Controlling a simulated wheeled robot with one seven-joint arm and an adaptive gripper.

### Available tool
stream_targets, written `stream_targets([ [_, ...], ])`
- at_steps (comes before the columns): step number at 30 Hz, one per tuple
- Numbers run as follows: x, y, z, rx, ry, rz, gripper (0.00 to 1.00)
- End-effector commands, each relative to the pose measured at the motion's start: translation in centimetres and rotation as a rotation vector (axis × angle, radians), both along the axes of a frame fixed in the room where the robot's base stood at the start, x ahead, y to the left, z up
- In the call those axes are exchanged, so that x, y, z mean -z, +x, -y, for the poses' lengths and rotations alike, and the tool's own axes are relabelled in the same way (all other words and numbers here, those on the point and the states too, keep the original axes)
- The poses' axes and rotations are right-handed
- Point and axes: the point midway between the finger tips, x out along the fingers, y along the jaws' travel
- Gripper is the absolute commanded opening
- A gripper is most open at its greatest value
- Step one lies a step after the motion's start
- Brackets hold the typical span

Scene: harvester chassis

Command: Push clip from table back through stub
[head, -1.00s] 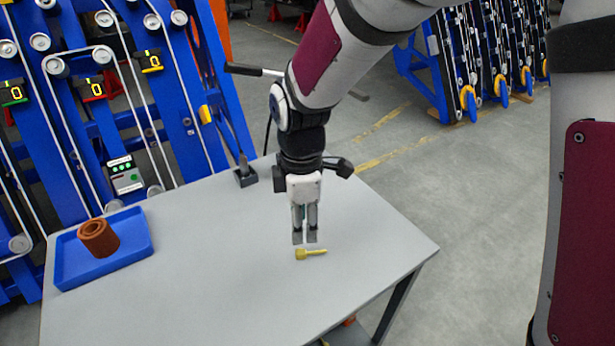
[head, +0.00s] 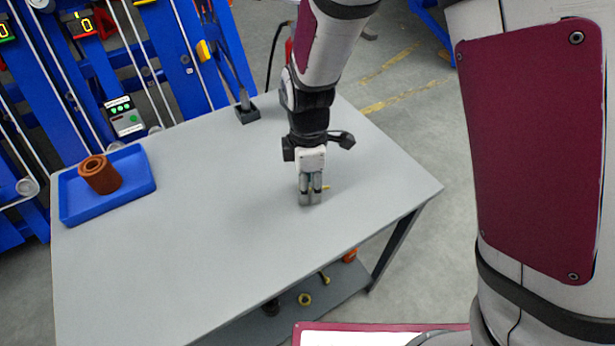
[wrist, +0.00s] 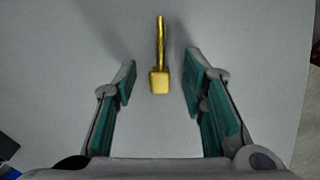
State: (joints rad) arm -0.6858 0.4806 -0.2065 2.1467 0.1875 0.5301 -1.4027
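The yellow clip (wrist: 160,78) lies on the grey table, with a block-shaped head and a thin pin. In the wrist view its head is between the ends of the two fingers and its pin points away from my gripper (wrist: 160,85). The fingers are apart, with a gap on each side of the clip. In the head view my gripper (head: 311,199) is low over the table (head: 200,240), and only a bit of the clip (head: 326,188) shows behind the fingers. I cannot identify a stub for certain.
A blue tray (head: 140,189) with a brown roll (head: 100,175) stands at the table's left. A dark block holding a tool (head: 246,112) is at the back edge. Blue frames with belts (head: 150,60) rise behind. The lower shelf (head: 325,300) holds small yellow parts. The table's middle is clear.

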Motion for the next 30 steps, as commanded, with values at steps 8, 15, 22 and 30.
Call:
stream_targets([
  [8,0.0,0.0,0.0,0.0,0.0,0.0,0.0],
  [15,0.0,0.0,0.0,0.0,0.0,-0.001,0.0],
  [22,-0.5,0.0,0.0,-0.001,0.001,0.0,0.0],
  [30,-3.5,0.0,0.0,0.0,0.003,0.002,0.0],
])
